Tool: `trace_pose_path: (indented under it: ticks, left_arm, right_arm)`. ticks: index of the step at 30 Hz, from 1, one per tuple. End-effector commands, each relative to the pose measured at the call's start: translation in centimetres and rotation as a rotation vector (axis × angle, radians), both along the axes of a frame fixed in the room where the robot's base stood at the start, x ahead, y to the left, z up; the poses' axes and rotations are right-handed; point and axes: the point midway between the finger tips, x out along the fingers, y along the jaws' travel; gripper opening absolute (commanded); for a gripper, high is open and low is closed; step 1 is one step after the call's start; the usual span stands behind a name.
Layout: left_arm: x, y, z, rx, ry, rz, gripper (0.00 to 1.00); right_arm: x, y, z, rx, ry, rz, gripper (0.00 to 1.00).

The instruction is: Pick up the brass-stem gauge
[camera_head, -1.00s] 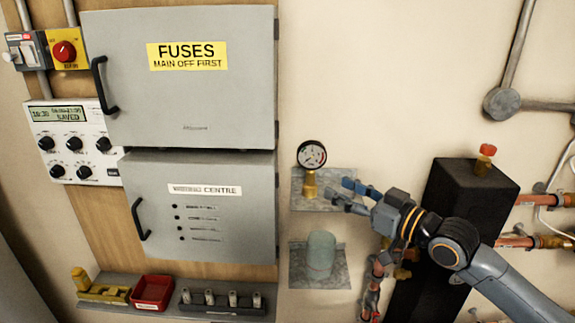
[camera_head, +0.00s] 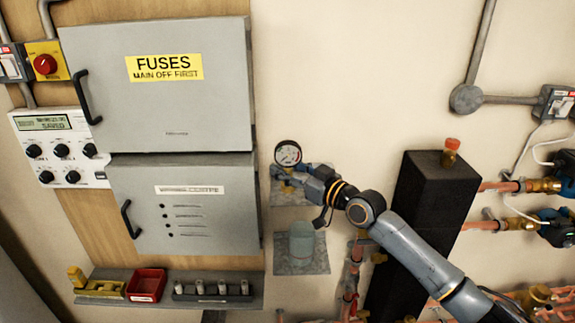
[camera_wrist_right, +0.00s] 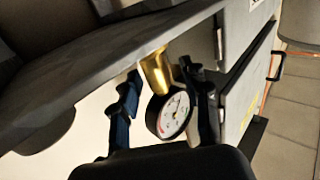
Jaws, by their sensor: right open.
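The brass-stem gauge (camera_head: 288,154) stands on a small grey wall shelf (camera_head: 287,197) to the right of the grey cabinets. It has a round white dial with a dark rim above a brass stem. My right gripper (camera_head: 291,175) is at the stem, just below the dial. In the right wrist view, the gauge dial (camera_wrist_right: 175,113) and its brass stem (camera_wrist_right: 156,70) lie between the two spread fingers of the right gripper (camera_wrist_right: 163,92). The fingers look apart from the stem. My left gripper is not in view.
A second shelf below holds a grey-green cylinder (camera_head: 302,243). A black block (camera_head: 430,200) with a red-topped brass fitting (camera_head: 451,150) stands to the right, beside copper pipes. The fuse cabinet (camera_head: 160,85) is close on the left. A lower ledge holds a red tray (camera_head: 147,285).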

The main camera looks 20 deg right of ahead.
Motion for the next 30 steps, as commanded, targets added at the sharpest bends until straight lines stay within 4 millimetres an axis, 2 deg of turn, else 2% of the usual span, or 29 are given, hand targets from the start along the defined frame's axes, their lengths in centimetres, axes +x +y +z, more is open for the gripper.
trace_pose_path:
  ticks: [3, 6, 8, 13, 25, 30]
  left_arm:
    - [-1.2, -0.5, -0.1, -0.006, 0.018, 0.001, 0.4]
    - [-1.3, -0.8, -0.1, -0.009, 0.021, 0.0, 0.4]
    - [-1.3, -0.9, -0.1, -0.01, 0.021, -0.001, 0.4]
    - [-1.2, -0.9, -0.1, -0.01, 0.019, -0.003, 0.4]
    - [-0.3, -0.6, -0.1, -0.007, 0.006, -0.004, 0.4]
    - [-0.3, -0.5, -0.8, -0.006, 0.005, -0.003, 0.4]
  right_arm:
    - [0.1, 0.1, 0.0, -0.001, 0.0, 0.0, 0.46]
    - [0.1, 0.1, -0.1, -0.001, 0.0, 0.0, 0.46]
    - [0.1, 0.0, -0.1, -0.001, 0.0, 0.0, 0.36]
    - [0.1, 0.0, 0.0, -0.001, 0.0, 0.0, 0.01]
    - [0.1, 0.0, 0.2, 0.001, -0.004, 0.0, 0.0]
    - [0.1, 0.0, 1.1, 0.001, -0.008, 0.0, 0.0]
